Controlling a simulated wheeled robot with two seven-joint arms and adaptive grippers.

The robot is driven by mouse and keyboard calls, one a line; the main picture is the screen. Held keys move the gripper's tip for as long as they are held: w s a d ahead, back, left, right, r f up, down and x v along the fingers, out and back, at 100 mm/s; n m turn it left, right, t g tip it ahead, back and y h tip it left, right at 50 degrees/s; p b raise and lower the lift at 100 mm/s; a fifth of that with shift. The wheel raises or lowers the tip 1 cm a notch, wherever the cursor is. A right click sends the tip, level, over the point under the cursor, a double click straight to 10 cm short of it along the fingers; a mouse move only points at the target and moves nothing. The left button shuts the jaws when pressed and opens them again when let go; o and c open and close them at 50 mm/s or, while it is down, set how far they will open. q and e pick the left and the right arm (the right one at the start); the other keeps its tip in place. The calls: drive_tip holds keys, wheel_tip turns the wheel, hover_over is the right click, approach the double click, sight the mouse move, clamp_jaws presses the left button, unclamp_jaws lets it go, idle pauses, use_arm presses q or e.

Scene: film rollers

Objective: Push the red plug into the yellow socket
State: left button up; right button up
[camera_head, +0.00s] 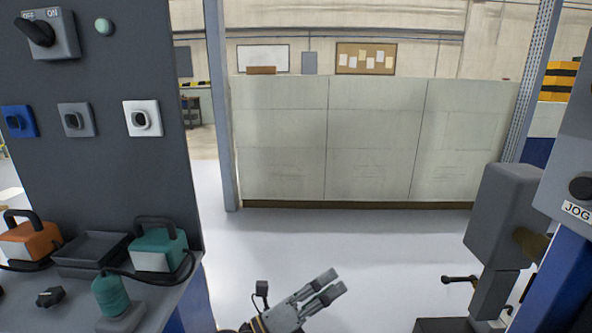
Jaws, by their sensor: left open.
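No red plug and no yellow socket show in this view. The dark panel at left carries a blue socket (19,121), a grey socket (77,120) and a white socket (142,118). On the shelf below stand an orange plug-like block (28,240) and a teal one (158,249), each with a black handle and cable. My left gripper (331,285) is open and empty at the bottom middle, over the floor, right of the shelf and apart from it. My right gripper is not in view.
A dark tray (90,250) sits between the two blocks. A teal spool-like thing (111,297) and a black knob (50,297) are near the shelf's front. A grey machine (500,225) and a JOG panel (577,205) stand at right. Floor in the middle is clear.

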use_arm(q)
drive_tip(key=s+d+f+m+g+y, duration=0.1)
drive_tip(key=s+f+m+g+y, duration=0.2)
drive_tip(key=f+m+g, duration=0.35)
drive_tip(key=s+f+m+g+y, duration=0.35)
drive_tip(key=f+m, duration=0.35)
drive_tip(key=f, duration=0.4)
drive_tip(key=w+a+f+m+y, duration=0.1)
drive_tip(key=w+a+f+y, duration=0.1)
drive_tip(key=a+f+y, duration=0.2)
drive_tip(key=w+a+f+m+y, duration=0.1)
drive_tip(key=a+f+y, duration=0.2)
drive_tip(key=a, duration=0.7)
drive_tip(key=w+a+f+m+y, duration=0.1)
drive_tip(key=w+a+f+y, duration=0.1)
drive_tip(key=a+f+y, duration=0.2)
drive_tip(key=shift+w+a+f+y, duration=0.15)
drive_tip(key=shift+a+y, duration=0.2)
drive_tip(key=shift+a, duration=0.4)
drive_tip(key=shift+w+a+f+y, duration=0.15)
drive_tip(key=shift+a+y, duration=0.15)
drive_tip(key=shift+a, duration=0.45)
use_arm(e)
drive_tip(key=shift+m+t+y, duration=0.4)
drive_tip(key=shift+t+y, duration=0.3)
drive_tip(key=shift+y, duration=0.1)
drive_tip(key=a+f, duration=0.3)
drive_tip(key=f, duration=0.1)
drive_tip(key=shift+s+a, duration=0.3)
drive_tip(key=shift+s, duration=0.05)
